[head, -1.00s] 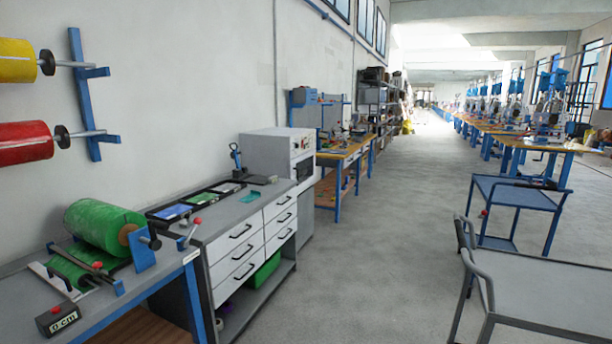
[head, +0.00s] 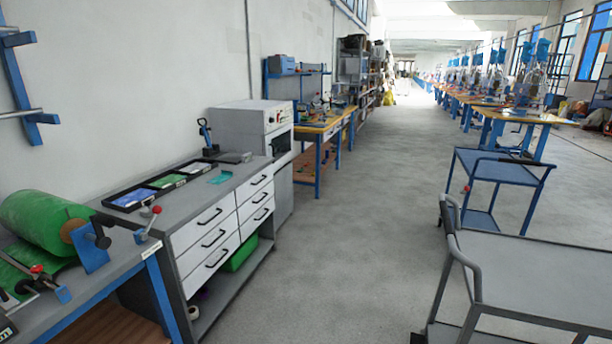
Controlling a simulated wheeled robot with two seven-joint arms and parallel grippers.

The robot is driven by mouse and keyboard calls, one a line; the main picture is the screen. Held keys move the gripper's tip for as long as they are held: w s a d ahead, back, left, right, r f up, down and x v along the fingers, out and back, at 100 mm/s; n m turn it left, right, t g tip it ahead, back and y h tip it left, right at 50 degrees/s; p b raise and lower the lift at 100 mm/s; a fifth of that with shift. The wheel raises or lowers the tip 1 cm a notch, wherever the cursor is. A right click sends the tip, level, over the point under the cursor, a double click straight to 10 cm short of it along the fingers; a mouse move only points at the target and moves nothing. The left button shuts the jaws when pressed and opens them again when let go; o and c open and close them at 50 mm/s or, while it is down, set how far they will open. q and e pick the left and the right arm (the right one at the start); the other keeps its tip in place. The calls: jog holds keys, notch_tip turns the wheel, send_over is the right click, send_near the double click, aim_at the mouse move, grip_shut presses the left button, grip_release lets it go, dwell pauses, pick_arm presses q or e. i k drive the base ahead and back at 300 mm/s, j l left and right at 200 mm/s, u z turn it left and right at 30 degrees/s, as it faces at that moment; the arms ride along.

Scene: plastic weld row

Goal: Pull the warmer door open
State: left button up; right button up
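The warmer looks to be the grey-white cabinet (head: 252,125) standing against the left wall, just past the drawer bench. Its front faces the aisle, with a control panel at the top and a dark window (head: 280,145) below. The door looks shut, though it is small and seen at a slant. A handle cannot be made out. Neither of my grippers shows in the head view.
A grey drawer bench (head: 175,220) and a blue-framed table with a green roll (head: 45,222) line the left wall.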

aim_at(266, 143)
jog(key=i+z, duration=0.3)
jog(key=i, duration=2.55)
jog(key=i+u, duration=0.15)
jog(key=i, duration=0.4)
jog(key=i+l+u, duration=0.15)
jog(key=i, duration=0.35)
jog(key=i+l+u, duration=0.15)
jog(key=i, duration=0.4)
